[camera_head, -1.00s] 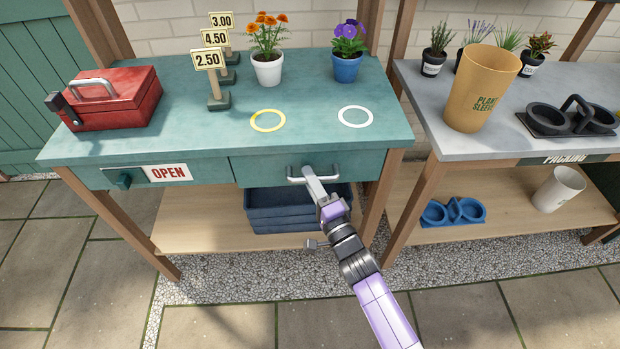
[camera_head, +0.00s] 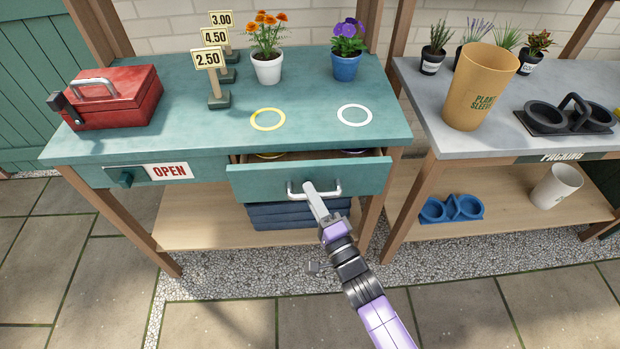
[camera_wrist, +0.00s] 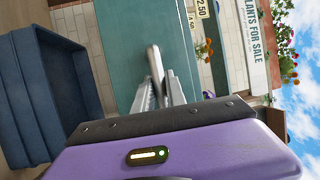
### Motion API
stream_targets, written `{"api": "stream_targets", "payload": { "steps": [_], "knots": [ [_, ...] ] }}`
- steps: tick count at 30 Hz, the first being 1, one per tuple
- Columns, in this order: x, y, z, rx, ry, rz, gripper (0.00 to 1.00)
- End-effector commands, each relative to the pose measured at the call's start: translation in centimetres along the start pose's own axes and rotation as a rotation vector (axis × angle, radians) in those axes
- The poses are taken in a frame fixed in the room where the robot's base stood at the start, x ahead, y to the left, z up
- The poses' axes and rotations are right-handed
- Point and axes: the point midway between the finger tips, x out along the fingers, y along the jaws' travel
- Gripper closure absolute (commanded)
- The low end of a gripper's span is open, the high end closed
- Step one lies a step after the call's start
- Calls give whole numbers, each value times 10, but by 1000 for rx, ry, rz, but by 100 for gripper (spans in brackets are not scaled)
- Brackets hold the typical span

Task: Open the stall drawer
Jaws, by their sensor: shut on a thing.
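The stall drawer (camera_head: 255,184) sits under the right half of the green stall top and is pulled partly out. My gripper (camera_head: 311,190) is shut on the handle, reaching from below. In the wrist view my gripper's fingers (camera_wrist: 160,90) close around the handle (camera_wrist: 154,62), in front of the green drawer front (camera_wrist: 125,40).
A blue crate (camera_head: 290,215) stands on the lower shelf below the drawer. A red toolbox (camera_head: 115,100), price signs, an orange-flowered pot (camera_head: 267,68) and a blue pot (camera_head: 345,66) stand on the top. The packing table (camera_head: 430,110) is close at right. Paving in front is clear.

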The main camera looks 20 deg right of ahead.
Motion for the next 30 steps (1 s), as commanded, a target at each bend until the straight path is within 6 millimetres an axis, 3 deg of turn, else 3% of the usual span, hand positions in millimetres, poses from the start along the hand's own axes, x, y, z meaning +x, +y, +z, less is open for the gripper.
{"api": "stream_targets", "payload": {
  "steps": [6, 15, 22, 30],
  "knots": [
    [-57, -10, 24, 3, -3, 7, 100],
    [-123, -24, 51, 2, -2, 5, 100],
    [-155, -30, 64, 1, -1, 5, 100],
    [-170, -33, 70, 0, -1, 3, 100]
  ]
}}
